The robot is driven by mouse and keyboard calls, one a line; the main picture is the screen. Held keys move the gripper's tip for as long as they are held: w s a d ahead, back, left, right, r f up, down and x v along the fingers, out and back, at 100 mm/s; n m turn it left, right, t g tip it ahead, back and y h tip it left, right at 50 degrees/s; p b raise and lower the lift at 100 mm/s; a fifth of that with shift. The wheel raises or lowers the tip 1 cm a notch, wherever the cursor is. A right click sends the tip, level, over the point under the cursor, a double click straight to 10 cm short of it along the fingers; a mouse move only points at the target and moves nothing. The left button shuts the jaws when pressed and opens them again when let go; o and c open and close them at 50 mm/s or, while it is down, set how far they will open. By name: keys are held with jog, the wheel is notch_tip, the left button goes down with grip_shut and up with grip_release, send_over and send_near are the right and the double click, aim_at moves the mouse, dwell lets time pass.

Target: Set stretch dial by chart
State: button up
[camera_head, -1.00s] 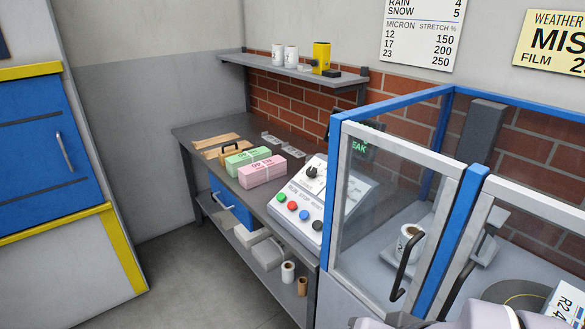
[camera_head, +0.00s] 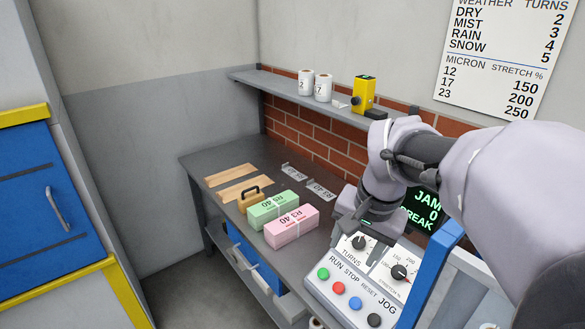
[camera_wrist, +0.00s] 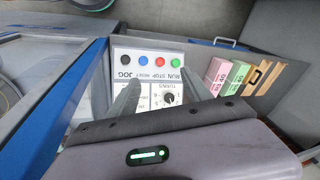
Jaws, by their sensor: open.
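The stretch dial (camera_head: 399,271) is a black knob on the grey sloped control panel (camera_head: 318,284), with a printed scale around it. The turns dial (camera_head: 358,242) sits to its left and also shows in the wrist view (camera_wrist: 169,98). The wall chart (camera_head: 505,60) pairs micron 12, 17, 23 with stretch 150, 200, 250. My gripper (camera_wrist: 160,76) is open and empty, its fingers pointing toward the panel. In the wrist view I cannot make out the stretch knob; the left finger covers part of that area.
Green (camera_head: 273,207) and pink (camera_head: 291,226) bundles lie on the bench left of the panel. Green, red, blue and black buttons line the panel's front. A dark display (camera_head: 425,207) reads JAM 0 BREAK. A blue-framed enclosure (camera_head: 432,275) stands at the panel's right.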

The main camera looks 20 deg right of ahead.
jog(key=w+d+r+m+g+p, duration=0.2)
jog(key=w+d+p, duration=0.2)
jog(key=d, duration=0.5)
jog(key=m+g+p, duration=0.1)
jog(key=m+p, duration=0.1)
jog(key=p, duration=0.2)
send_near(400, 271)
notch_tip(400, 271, down, 9)
jog(key=b, duration=0.5)
jog(key=shift+a+r, duration=0.1)
jog(key=shift+c, duration=0.5)
grip_shut()
